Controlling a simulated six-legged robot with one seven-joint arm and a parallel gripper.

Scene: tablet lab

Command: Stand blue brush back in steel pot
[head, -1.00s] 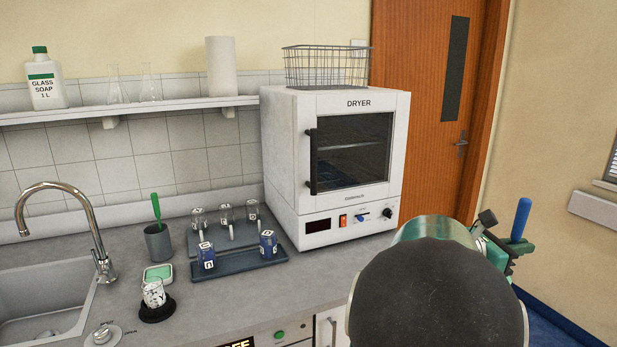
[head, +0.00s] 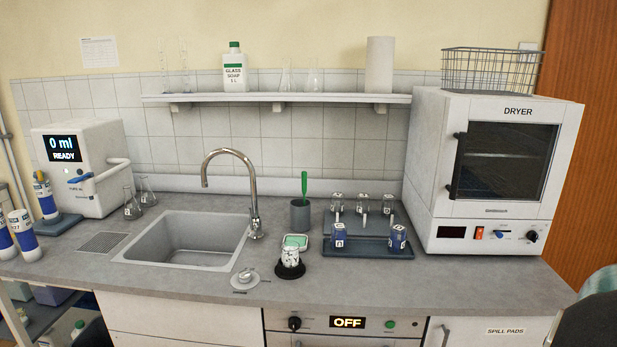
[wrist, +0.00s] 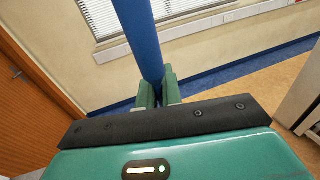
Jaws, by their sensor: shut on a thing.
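The blue brush (wrist: 142,40) is in my gripper (wrist: 158,90) in the wrist view. The green fingers are shut on its blue handle, which runs up past the top of the picture. In the head view only a bit of my arm shows at the lower right edge; the gripper and the blue brush are out of that picture. The steel pot (head: 300,215) stands upright on the counter, right of the tap. A green brush (head: 304,182) stands in it with its handle up.
The sink (head: 190,240) and tap (head: 254,195) are left; the dryer (head: 480,212) is right.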

